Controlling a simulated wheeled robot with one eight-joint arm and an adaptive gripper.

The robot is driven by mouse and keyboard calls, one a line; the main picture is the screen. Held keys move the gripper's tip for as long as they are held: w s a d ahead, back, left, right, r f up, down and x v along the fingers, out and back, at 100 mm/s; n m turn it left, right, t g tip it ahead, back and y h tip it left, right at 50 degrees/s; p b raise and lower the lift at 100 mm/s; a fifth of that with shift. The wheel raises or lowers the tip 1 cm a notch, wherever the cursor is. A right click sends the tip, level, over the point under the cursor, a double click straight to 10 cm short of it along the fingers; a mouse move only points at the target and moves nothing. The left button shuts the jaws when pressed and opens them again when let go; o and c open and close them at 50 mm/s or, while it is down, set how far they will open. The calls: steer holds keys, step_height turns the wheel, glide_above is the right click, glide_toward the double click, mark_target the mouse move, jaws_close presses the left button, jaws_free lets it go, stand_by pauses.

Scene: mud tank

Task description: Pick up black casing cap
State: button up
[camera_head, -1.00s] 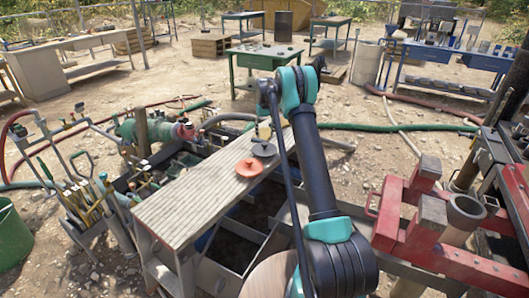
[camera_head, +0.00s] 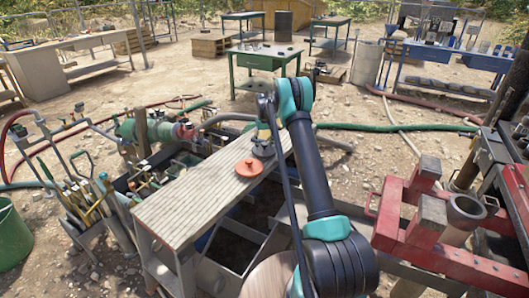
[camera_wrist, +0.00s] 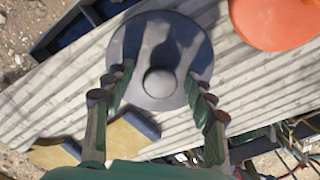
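The black casing cap is a dark grey round disc (camera_wrist: 160,40) with a raised round knob in its middle. It lies on the ribbed, plank-like bench top in the wrist view. My gripper (camera_wrist: 159,80) is open over the cap, with its green fingers on either side of the knob and apart from it. How high the fingertips are above the disc I cannot tell. In the head view my gripper (camera_head: 265,131) is above the far end of the bench, and it and the arm mostly hide the black cap.
An orange-red cap (camera_head: 249,167) lies close beside the black one; it also shows in the wrist view (camera_wrist: 280,18). The narrow bench top (camera_head: 190,208) is otherwise clear. Pipes and a valve (camera_head: 178,130) stand left, a red frame (camera_head: 430,235) right.

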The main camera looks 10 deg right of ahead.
jaws_close()
steer(key=shift+r, duration=0.15)
